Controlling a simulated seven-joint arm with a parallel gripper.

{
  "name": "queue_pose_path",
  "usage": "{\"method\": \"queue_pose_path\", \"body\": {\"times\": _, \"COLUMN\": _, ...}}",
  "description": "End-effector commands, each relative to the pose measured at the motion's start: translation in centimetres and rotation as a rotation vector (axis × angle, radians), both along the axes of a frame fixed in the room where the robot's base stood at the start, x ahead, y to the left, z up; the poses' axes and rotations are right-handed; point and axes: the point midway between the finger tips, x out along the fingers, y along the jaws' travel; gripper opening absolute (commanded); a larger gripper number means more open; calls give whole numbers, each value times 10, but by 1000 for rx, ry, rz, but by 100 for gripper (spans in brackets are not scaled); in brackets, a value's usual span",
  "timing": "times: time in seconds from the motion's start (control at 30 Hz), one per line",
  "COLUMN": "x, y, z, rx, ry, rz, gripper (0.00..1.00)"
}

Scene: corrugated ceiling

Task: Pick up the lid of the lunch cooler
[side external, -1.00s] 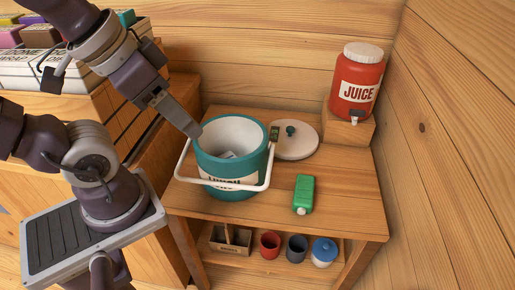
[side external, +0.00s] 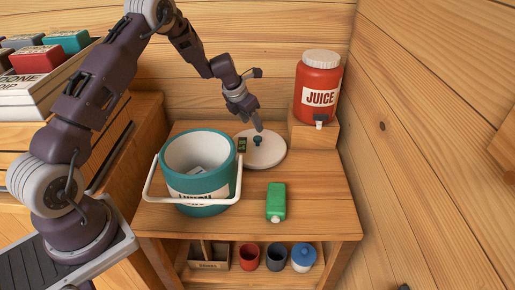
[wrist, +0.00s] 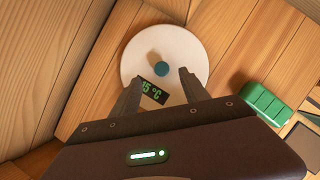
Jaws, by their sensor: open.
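The lid (side external: 265,150) is a white disc with a teal knob, lying flat on the wooden table behind and right of the lunch cooler. The lunch cooler (side external: 189,186) is a teal, open-topped tub with a white handle and a lettered label. My gripper (side external: 258,126) is above the lid, close to the knob. In the wrist view the lid (wrist: 188,42) lies ahead of my gripper (wrist: 157,85), whose fingers are spread with nothing between them. The knob (wrist: 160,68) shows just beyond the gap between the fingertips.
A red juice jug (side external: 318,90) stands on a wooden block at the back right. A green bottle (side external: 276,201) lies on the table in front of the lid. A small temperature display (side external: 241,145) is by the cooler's rim. Cups sit on the lower shelf.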

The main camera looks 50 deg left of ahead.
Motion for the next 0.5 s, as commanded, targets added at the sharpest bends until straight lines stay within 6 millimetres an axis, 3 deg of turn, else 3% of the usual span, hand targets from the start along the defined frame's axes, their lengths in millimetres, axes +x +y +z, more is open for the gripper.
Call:
{"method": "queue_pose_path", "body": {"times": 0.33, "x": 15, "y": -1, "z": -56, "rx": -12, "ry": 6, "rz": 29, "gripper": 53}}
{"method": "queue_pose_path", "body": {"times": 0.5, "x": 23, "y": -1, "z": -72, "rx": -10, "ry": 4, "rz": 27, "gripper": 53}}
